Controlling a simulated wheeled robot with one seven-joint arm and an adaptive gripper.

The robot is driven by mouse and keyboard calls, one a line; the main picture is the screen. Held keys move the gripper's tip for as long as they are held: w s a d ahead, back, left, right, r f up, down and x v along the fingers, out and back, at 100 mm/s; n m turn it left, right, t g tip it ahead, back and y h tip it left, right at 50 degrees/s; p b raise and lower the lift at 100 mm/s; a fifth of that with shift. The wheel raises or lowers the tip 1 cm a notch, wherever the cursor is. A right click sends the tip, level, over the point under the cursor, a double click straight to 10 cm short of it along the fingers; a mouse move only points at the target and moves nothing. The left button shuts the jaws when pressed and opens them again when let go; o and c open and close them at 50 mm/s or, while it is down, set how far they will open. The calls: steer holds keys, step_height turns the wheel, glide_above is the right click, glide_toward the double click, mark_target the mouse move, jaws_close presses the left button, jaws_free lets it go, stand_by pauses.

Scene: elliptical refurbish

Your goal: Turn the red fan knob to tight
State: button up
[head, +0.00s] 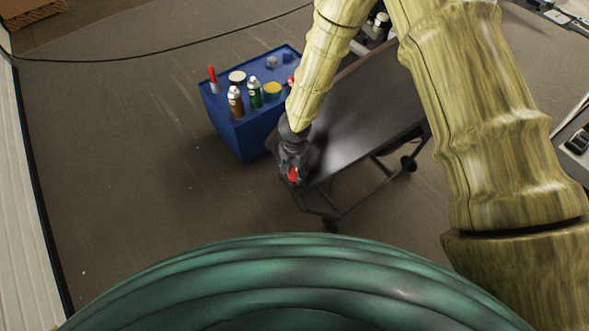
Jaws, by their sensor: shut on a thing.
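The red fan knob (293,175) shows as a small red patch at the near left corner of the dark table-like machine (352,125). My gripper (292,168) is at that corner, pointing down, with its fingers around the red knob. It is shut on the knob. Most of the knob is hidden by the fingers, and its turn angle cannot be told.
A blue cabinet (240,140) stands left of the machine, with spray cans, jars and a red-handled tool (212,78) on top. A cable (150,56) lies across the floor at the back. The floor at left is clear.

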steer(key=shift+r+m+p, duration=0.1)
steer(key=shift+m+p, duration=0.2)
steer(key=shift+m, duration=0.1)
steer(key=shift+w+m+p, duration=0.1)
steer(key=shift+m+p, duration=0.4)
steer(key=shift+m, duration=0.7)
steer(key=shift+m+p, duration=0.4)
steer(key=shift+m, duration=1.3)
steer(key=o, duration=1)
